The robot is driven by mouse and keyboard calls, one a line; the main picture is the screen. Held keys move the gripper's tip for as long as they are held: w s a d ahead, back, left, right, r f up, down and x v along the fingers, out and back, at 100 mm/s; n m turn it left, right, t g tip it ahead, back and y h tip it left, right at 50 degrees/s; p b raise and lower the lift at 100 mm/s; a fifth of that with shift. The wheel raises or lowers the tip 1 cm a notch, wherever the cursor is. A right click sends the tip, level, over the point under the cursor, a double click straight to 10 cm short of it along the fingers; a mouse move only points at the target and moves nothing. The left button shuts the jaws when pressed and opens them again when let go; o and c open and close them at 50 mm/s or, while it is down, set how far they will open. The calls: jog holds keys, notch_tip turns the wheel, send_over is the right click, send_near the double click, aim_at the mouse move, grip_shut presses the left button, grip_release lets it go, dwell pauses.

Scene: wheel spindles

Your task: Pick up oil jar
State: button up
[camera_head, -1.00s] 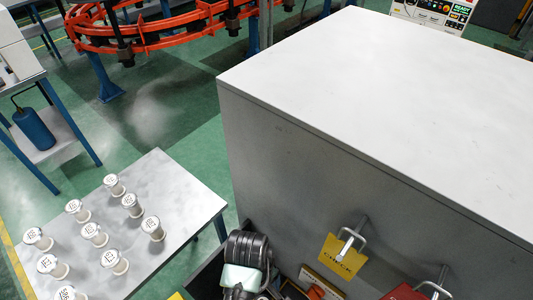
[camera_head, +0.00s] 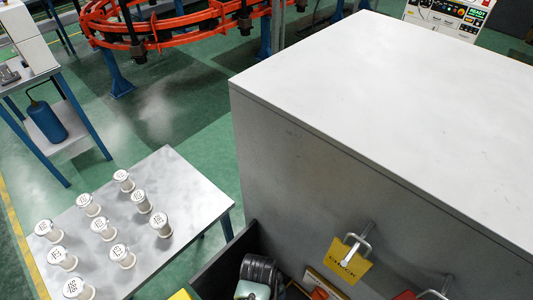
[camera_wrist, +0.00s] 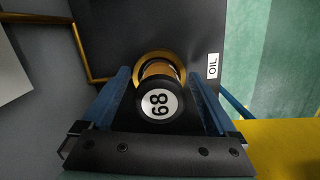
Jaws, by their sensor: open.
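The oil jar (camera_wrist: 158,98) shows in the wrist view. It has a black round lid with a white disc marked "68", and an amber body with a gold-coloured ring behind it. My gripper (camera_wrist: 158,74) has its two blue fingers spread, one on each side of the jar. Gaps show between the fingers and the lid; I see no firm grip. The lower part of the jar is hidden behind its lid. I cannot make out the jar or my gripper in the head view.
A white "OIL" label (camera_wrist: 213,66) is on a dark panel beside the jar. A brass-coloured bar (camera_wrist: 86,50) is at left. In the head view, a grey cabinet (camera_head: 300,170) fills the right, and a table (camera_head: 190,182) holds several white spindles. Black ribbed items (camera_head: 260,270) lie at the bottom.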

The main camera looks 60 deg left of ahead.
grip_shut()
dwell(0.3)
jog(key=shift+r, duration=0.1)
